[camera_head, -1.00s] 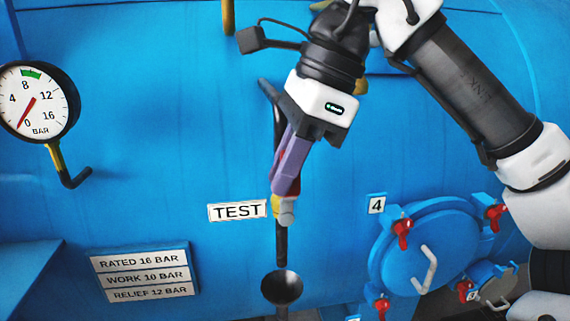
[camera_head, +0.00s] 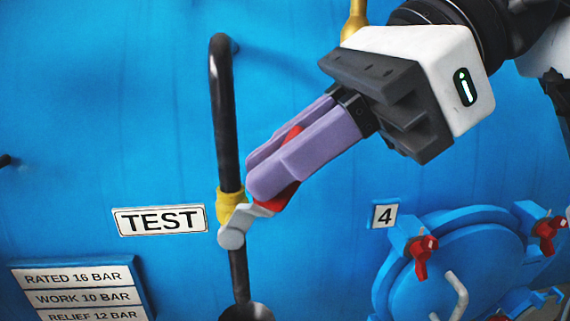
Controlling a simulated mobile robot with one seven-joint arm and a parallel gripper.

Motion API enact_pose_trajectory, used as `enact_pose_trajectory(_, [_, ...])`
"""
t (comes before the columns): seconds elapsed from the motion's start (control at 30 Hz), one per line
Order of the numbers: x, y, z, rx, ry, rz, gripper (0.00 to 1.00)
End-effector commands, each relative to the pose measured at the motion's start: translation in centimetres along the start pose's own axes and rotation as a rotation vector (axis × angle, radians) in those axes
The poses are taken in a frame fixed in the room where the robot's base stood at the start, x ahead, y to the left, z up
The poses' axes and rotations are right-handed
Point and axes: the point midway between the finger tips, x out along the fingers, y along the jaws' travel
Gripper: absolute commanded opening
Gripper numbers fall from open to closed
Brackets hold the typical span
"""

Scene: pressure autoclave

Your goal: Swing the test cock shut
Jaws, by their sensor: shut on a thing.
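The test cock (camera_head: 231,204) is a yellow body on a black vertical pipe (camera_head: 225,120), just right of the TEST label (camera_head: 160,220). Its grey lever (camera_head: 236,230) starts at a round grey hub in front of the pipe and slants up to the right. The lever's red handle (camera_head: 280,201) shows at the edges of my purple fingers. My gripper (camera_head: 258,174) reaches in from the upper right and is shut on this handle. Most of the handle is hidden between the fingers. The pipe's lower end goes to a dark funnel (camera_head: 247,312).
A blue round door (camera_head: 470,268) with red clamps (camera_head: 424,258) and a grey handle stands at the lower right, under a number 4 label (camera_head: 385,216). Rating plates (camera_head: 85,290) are at the lower left.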

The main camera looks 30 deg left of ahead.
Motion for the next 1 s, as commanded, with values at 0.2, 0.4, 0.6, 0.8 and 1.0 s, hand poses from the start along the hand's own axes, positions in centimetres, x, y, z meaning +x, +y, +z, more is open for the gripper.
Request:
enact_pose_trajectory(0.2, [-0.2,0.3,-2.4,0.003,-0.222,-0.002,0.00])
enact_pose_trajectory(0.4, [-0.5,0.3,-4.3,0.003,-0.412,-0.003,0.00])
enact_pose_trajectory(0.6, [-0.3,0.3,-6.1,0.003,-0.599,-0.002,0.00])
enact_pose_trajectory(0.8, [0.0,0.3,-7.7,0.002,-0.771,-0.002,0.00])
enact_pose_trajectory(1.0, [0.3,0.3,-8.7,0.002,-0.907,-0.002,0.00])
